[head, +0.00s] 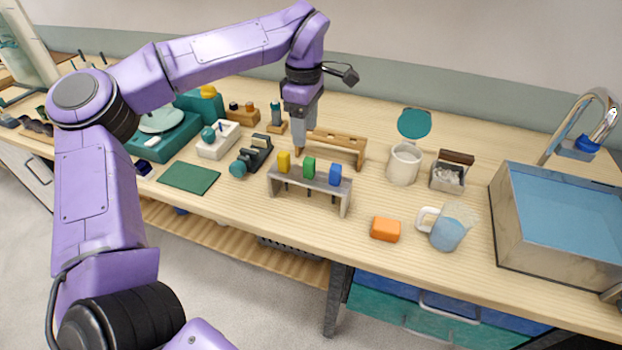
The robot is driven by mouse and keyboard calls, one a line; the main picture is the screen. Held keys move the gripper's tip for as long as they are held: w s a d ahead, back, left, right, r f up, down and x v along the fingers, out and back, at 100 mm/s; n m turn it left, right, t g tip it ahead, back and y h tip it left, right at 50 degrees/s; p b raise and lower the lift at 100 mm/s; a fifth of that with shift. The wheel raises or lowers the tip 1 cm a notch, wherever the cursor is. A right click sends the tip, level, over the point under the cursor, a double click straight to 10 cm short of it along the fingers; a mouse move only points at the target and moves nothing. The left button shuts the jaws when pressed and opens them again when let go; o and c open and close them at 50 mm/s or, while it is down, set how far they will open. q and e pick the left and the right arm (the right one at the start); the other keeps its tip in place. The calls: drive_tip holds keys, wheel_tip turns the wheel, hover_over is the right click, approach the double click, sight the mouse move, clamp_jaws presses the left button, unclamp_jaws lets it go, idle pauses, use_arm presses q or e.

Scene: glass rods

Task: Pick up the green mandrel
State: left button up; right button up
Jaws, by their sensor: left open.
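The green mandrel (309,168) stands upright in the middle of a grey rack (343,192), its green block-shaped top above the rack's bar. A yellow-topped mandrel (284,161) stands to its left and a blue-topped one (335,174) to its right. My left gripper (297,140) points down just behind the rack, above and slightly left of the green mandrel in the picture. It is open, holds nothing visible and appears apart from the green mandrel. Its fingers overlap in this view. My right gripper is out of view.
A wooden rack (345,141) stands close behind the grey rack, beside my left gripper. A white mug (404,164), an orange block (385,229) and a jug (450,226) are to the right. A dark green mat (189,178) lies left; bare table lies in front.

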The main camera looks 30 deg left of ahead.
sight(309, 160)
use_arm(q)
wheel_tip(309, 160, down, 5)
drive_tip(key=shift+d+f+p, duration=0.1)
drive_tip(key=shift+p, duration=0.25)
drive_tip(key=f, duration=0.2)
drive_tip(key=f+p, duration=0.1)
drive_tip(key=f, duration=0.1)
drive_tip(key=shift+w+d+f, duration=0.1)
drive_tip(key=shift+w+d, duration=0.1)
drive_tip(key=shift+d, duration=0.2)
drive_tip(key=shift+f, duration=0.45)
drive_tip(key=c, duration=1.1)
